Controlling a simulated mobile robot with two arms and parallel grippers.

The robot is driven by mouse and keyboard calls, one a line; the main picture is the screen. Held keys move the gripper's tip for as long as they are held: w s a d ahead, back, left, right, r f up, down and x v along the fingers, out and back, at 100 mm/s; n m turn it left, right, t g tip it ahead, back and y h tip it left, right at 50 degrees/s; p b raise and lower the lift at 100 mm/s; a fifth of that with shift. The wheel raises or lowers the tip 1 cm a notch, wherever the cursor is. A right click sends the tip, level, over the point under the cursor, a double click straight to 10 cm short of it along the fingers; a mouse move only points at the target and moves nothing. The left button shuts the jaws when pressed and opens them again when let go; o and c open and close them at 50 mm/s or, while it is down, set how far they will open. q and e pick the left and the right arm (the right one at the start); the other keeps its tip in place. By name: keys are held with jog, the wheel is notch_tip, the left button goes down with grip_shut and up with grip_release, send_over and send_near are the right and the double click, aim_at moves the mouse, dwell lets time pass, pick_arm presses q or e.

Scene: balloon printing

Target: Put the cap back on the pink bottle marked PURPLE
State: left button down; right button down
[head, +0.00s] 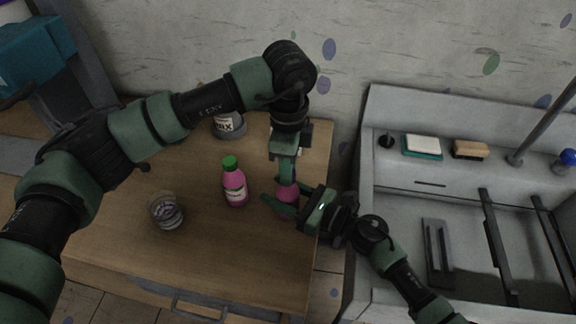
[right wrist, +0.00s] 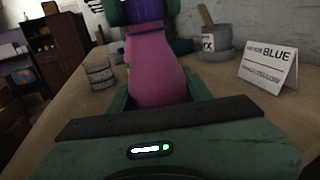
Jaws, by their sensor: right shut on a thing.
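A pink bottle stands at the table's right side, mostly hidden in the head view (head: 287,196) and large in the right wrist view (right wrist: 155,72). My right gripper (head: 291,203) is shut around its body. A purple cap (right wrist: 144,12) is at the top of this bottle's neck; I cannot tell whether it is seated. My left gripper (head: 284,178) points down over the bottle top, its green fingers on both sides of the cap. Whether they press on it is unclear. No marking on this bottle is readable.
A second pink bottle with a green cap (head: 235,185) stands just left. A glass jar (head: 166,211) is further left, and a grey pot (head: 228,124) is at the back. A white sign reading BLUE (right wrist: 268,64) stands on the table. A sink unit (head: 400,190) is at right.

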pick_arm(q)
jog(key=m, duration=3)
jog(key=shift+m, duration=0.4)
jog(key=m, duration=0.6)
jog(key=shift+f+m, duration=0.1)
jog(key=shift+m, duration=0.3)
jog(key=m, duration=0.6)
jog(key=shift+m, duration=0.3)
jog(key=m, duration=0.6)
jog(key=c, duration=1.1)
grip_release()
